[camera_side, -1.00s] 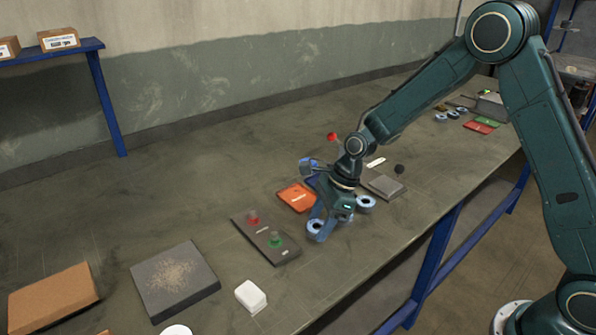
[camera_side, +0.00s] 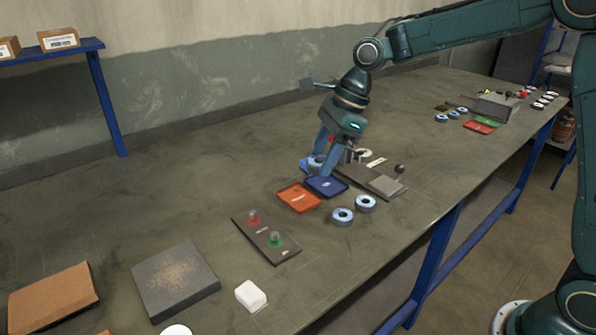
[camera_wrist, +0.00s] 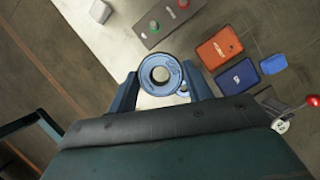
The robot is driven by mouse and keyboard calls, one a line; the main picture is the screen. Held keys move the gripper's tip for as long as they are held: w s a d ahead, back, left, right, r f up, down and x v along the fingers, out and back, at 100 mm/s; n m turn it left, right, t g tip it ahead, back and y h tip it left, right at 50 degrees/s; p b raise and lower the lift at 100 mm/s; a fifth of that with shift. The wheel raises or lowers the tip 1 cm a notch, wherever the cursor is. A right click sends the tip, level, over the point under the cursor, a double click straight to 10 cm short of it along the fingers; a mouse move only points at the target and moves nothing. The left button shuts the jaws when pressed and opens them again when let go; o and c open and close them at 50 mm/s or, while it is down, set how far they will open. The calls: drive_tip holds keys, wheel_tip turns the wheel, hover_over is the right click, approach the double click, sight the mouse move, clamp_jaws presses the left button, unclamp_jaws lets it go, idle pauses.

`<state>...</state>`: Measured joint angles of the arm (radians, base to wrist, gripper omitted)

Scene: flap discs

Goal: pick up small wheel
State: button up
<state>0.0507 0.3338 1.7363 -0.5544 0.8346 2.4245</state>
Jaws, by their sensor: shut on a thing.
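My gripper (camera_side: 321,165) is raised over the table, above and behind the dark blue tray (camera_side: 327,187) in the side view. The held wheel shows only in part between the fingers in the side view. Two similar small wheels lie side by side on the table, one nearer the front (camera_side: 343,217) and one to its right (camera_side: 366,203).
An orange tray (camera_side: 299,198) lies left of the dark blue one. A grey machine with a lever (camera_side: 384,187) stands to the right. A button panel (camera_side: 265,240), a white block (camera_side: 250,297) and a grey slab (camera_side: 175,283) lie nearer. Bare table lies behind the trays.

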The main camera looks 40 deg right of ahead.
drive_tip(key=shift+r, duration=0.65)
drive_tip(key=shift+f, duration=0.1)
hover_over(272, 233)
drive_tip(key=f, duration=0.7)
drive_tip(key=d+f, duration=0.1)
drive_tip(key=f, duration=0.3)
drive_tip(key=shift+s, duration=0.3)
drive_tip(key=shift+f, duration=0.1)
drive_tip(key=shift+f, duration=1.6)
drive_tip(key=shift+f, duration=0.9)
idle(0.8)
